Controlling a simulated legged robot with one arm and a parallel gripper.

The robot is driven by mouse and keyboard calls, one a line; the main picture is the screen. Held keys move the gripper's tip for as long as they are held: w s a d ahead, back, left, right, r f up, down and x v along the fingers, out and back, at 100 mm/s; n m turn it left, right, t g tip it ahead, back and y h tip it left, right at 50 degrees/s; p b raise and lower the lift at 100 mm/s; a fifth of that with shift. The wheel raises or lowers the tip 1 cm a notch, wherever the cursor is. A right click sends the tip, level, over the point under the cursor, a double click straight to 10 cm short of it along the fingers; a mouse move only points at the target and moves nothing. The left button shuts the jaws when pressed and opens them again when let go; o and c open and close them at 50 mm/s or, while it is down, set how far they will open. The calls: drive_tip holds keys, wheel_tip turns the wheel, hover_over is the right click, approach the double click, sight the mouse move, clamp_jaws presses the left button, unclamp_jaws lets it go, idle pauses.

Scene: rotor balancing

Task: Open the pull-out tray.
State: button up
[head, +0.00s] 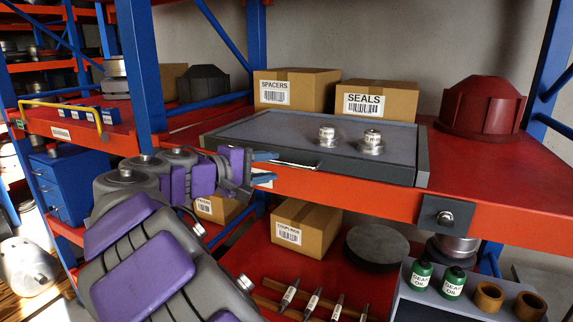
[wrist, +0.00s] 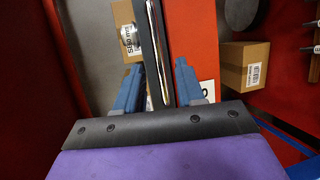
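The pull-out tray (head: 240,126) is a shallow grey, dark-fronted unit on the red shelf. Its front lies close to the shelf's orange edge, and no gap shows. A bright metal handle (head: 297,165) runs along its front; it also shows in the wrist view (wrist: 158,55). My gripper (head: 264,167) is open at the tray front, near the handle's left end. In the wrist view its blue fingers (wrist: 157,92) stand apart on either side of the handle's line. I cannot tell whether they touch it. Two metal weights (head: 327,135) (head: 372,141) stand on the tray top.
Boxes marked SPACERS (head: 298,88) and SEALS (head: 377,99) stand behind the tray, with a dark red housing (head: 483,106) at right. The lower shelf holds another box (head: 305,229), a dark disc (head: 377,247) and several tools. Blue posts (head: 141,75) frame the rack.

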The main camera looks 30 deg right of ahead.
sight(282, 165)
drive_tip(key=x, duration=0.4)
drive_tip(key=shift+w+d+f, duration=0.1)
drive_tip(key=shift+w+d, duration=0.1)
drive_tip(key=shift+d, duration=0.65)
drive_tip(key=shift+a, duration=0.1)
clamp_jaws()
drive_tip(key=shift+f, duration=0.1)
